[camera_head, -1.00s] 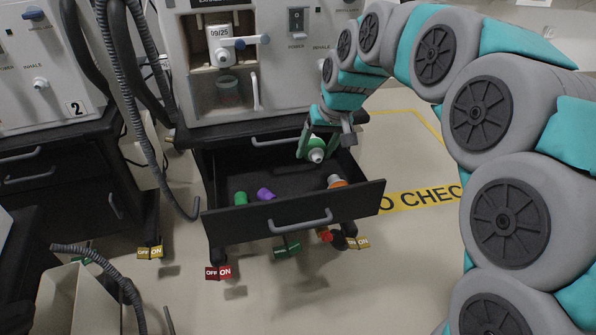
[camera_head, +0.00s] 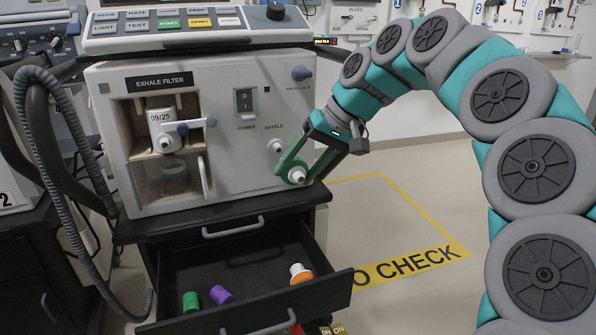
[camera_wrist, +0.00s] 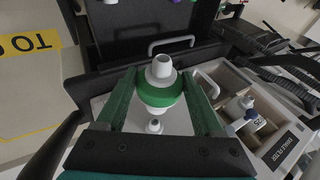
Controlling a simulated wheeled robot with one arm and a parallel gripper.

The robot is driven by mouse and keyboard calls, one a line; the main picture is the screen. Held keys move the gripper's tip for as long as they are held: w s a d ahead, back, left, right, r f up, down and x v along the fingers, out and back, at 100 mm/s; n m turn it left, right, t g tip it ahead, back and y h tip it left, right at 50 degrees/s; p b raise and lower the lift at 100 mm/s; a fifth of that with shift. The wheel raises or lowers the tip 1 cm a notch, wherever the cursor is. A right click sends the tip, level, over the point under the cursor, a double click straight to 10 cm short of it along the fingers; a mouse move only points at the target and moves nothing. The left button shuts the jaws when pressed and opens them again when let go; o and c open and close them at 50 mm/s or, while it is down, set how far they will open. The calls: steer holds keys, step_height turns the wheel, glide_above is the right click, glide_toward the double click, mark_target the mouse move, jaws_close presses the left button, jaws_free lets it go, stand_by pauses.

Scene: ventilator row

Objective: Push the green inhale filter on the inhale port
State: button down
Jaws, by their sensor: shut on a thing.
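My gripper (camera_head: 291,174) is shut on the green inhale filter (camera_head: 297,175), a green disc with white nozzles. It holds the filter in front of the ventilator's face, to the lower right of the inhale port (camera_head: 277,146), a small white stub under the INHALE label. The filter and port look apart. In the wrist view the filter (camera_wrist: 161,91) sits between the two green fingers, one nozzle facing the camera. The port (camera_wrist: 154,126) shows just past the filter's edge.
The open drawer (camera_head: 258,322) below holds a green cap (camera_head: 190,301), a purple cap (camera_head: 221,294) and an orange-and-white filter (camera_head: 300,273). The exhale compartment (camera_head: 131,161) is at left on the ventilator. A knob (camera_head: 302,73) sits above the port.

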steer(key=shift+w+a+p, duration=0.2)
steer(key=shift+w+a, duration=0.05)
steer(key=shift+w, duration=0.45)
steer(key=shift+w+a+p, duration=0.2)
steer(key=shift+w+a, duration=0.05)
steer(key=shift+w, duration=0.5)
steer(key=shift+w+a+p, duration=0.2)
steer(key=shift+w+a, duration=0.05)
steer(key=shift+w, duration=0.45)
steer(key=shift+w+a+p, duration=0.25)
steer(key=shift+w+p, duration=0.25)
steer(key=shift+w, duration=0.15)
steer(key=shift+w+a+p, duration=0.25)
steer(key=shift+w+p, duration=0.25)
steer(key=shift+w, duration=0.15)
stand_by(0.4)
jaws_free()
